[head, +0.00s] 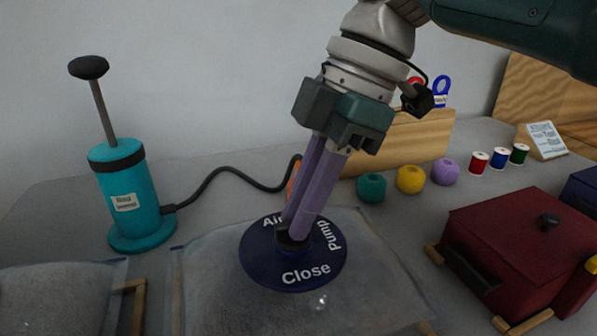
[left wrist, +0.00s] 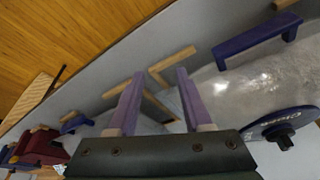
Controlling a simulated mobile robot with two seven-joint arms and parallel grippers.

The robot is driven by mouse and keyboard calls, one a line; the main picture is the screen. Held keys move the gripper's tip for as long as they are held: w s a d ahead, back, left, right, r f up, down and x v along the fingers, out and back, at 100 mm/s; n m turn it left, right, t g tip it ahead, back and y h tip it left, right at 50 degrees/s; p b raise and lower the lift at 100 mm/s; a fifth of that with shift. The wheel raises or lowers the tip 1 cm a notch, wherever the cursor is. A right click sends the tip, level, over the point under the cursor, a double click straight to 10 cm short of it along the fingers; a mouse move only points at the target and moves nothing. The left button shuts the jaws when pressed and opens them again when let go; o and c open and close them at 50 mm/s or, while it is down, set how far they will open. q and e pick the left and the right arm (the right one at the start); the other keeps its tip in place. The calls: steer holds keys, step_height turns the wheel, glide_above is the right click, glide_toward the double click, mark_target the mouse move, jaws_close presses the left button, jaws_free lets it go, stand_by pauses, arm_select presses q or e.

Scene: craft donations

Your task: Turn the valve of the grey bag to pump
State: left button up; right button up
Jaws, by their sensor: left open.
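The grey bag (head: 215,285) lies flat in the middle of the head view. Its valve is a dark blue dial (head: 262,262) marked Air, Pump and Close, with a black knob (head: 283,243) at its centre. My right gripper (head: 292,236) points down with its purple fingertips at the knob and partly hides it. Whether the fingers are pressed on it, I cannot tell. The knob's pointing direction is hidden. My left gripper (left wrist: 160,73) is open and empty in the left wrist view. A clear bag (left wrist: 250,75) with a blue valve dial (left wrist: 292,118) lies to its right; which bag, I cannot tell.
A teal hand pump (head: 128,190) with a black hose (head: 225,170) stands at the left. A second bag (head: 60,295) lies front left. Yarn balls (head: 410,179), thread spools (head: 500,158) and a wooden box (head: 410,140) stand behind; a red box (head: 515,245) stands right.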

steer(key=o, duration=0.4)
steer(key=shift+c, duration=0.2)
arm_select(q)
steer(key=shift+r+p, duration=0.55)
steer(key=shift+r, duration=0.05)
arm_select(e)
steer(key=v, duration=1)
steer(key=shift+f, duration=0.1)
steer(key=s+d+f+m+t+p, duration=0.15)
steer(key=s+f+m+p, duration=0.25)
steer(key=s+m+p, duration=0.65)
steer(key=s+d+r+m+t+h+p, duration=0.2)
steer(key=s+d+r+m+p, duration=0.25)
steer(key=s+d, duration=0.2)
steer(key=s+d+r+m+t+h+p, duration=0.2)
steer(key=s+d+r+m+p, duration=0.1)
steer(key=s+d+m+p, duration=0.3)
arm_select(q)
step_height(320, 180, up, 57)
steer(key=p, duration=3.6)
steer(key=shift+r, duration=0.15)
arm_select(e)
step_height(320, 180, up, 37)
steer(key=n, duration=0.1)
steer(key=shift+s+r, duration=0.15)
steer(key=shift+s, duration=0.1)
